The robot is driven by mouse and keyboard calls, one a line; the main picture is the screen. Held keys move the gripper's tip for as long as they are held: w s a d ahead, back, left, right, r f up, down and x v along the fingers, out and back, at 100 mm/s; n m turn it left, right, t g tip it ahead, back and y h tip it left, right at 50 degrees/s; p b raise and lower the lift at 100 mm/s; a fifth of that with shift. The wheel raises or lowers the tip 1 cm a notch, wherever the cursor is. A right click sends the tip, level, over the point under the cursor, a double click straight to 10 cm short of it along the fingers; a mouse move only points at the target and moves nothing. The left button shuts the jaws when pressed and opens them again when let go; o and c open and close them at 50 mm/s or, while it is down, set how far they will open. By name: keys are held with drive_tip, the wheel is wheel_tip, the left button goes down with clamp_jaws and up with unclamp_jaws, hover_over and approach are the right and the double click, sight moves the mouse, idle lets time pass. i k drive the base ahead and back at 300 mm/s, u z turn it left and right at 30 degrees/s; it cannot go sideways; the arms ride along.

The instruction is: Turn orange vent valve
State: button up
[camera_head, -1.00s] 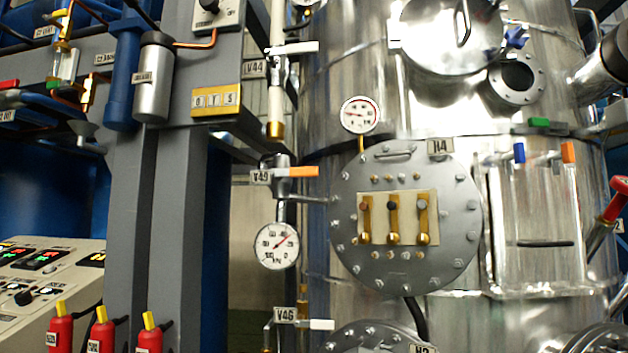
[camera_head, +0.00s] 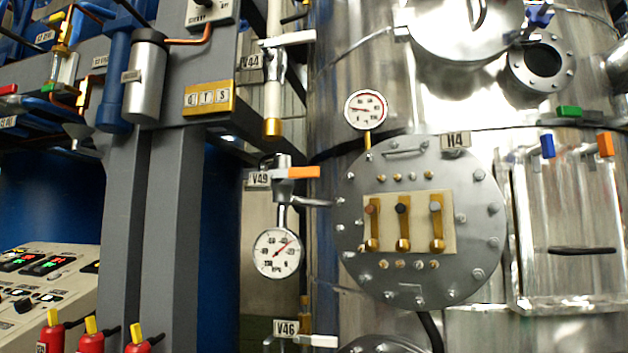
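The orange vent valve handle (camera_head: 303,172) sits beside the tag V49 (camera_head: 259,179) near the picture's middle. It points level to the right from its grey valve body (camera_head: 282,172). A round pressure gauge (camera_head: 278,252) hangs just below it. Another orange handle (camera_head: 605,144) is at the far right on the steel vessel, next to a blue one (camera_head: 547,146). My gripper is not in view.
The large steel vessel with the round flange H4 (camera_head: 420,280) stands right of the valve. White-handled valves V44 (camera_head: 290,39) and V46 (camera_head: 310,340) lie above and below. Grey columns (camera_head: 170,240) and a control panel (camera_head: 50,285) are at left.

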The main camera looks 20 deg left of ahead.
sight(305, 171)
drive_tip(key=u, duration=0.05)
drive_tip(key=k, duration=0.85)
drive_tip(key=u, duration=0.9)
drive_tip(key=i, duration=0.55)
